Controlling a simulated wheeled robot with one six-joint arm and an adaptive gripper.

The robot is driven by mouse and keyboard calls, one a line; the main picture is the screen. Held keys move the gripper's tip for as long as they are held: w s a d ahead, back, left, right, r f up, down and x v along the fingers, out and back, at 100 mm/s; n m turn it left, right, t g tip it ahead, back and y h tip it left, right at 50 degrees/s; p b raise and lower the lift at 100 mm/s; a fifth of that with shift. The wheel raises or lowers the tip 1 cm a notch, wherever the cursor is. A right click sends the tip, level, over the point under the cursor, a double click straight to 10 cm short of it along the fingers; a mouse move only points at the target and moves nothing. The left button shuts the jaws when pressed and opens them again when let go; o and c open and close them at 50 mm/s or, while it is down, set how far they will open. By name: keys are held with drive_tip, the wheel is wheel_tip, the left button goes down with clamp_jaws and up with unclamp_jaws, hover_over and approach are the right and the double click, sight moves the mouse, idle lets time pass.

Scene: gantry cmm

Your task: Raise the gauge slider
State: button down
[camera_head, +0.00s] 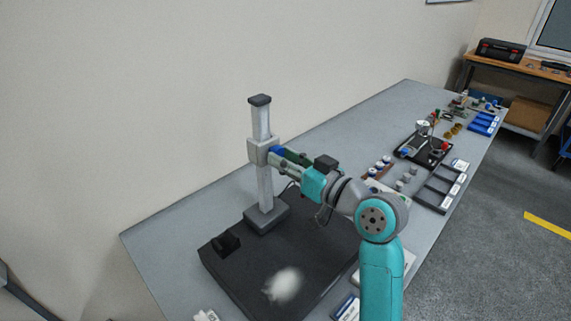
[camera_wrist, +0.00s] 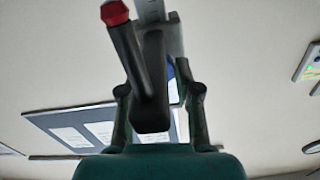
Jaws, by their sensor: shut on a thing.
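The gauge is a pale upright column (camera_head: 263,190) on a dark block, with a grey gauge slider (camera_head: 261,151) around it about midway up. A blue part shows at the slider's right side. My gripper (camera_head: 281,155) reaches the slider from the right and is shut on it. In the wrist view, my gripper's fingers (camera_wrist: 160,90) stand either side of a dark bar with a red end (camera_wrist: 115,14). The pale column (camera_wrist: 150,10) shows behind at the top. The exact contact is partly hidden by the bar and the fingers.
The column stands on a black plate (camera_head: 225,275) on a long grey bench (camera_head: 160,245). A black fixture (camera_head: 412,150), dark trays (camera_head: 437,192) and small parts lie farther right. The wall is behind; the column above the slider is clear up to its dark cap (camera_head: 259,99).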

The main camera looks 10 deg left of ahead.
drive_tip(key=c, duration=0.8)
unclamp_jaws()
drive_tip(key=shift+f, duration=0.1)
drive_tip(key=v, duration=1.2)
drive_tip(key=shift+f, duration=0.1)
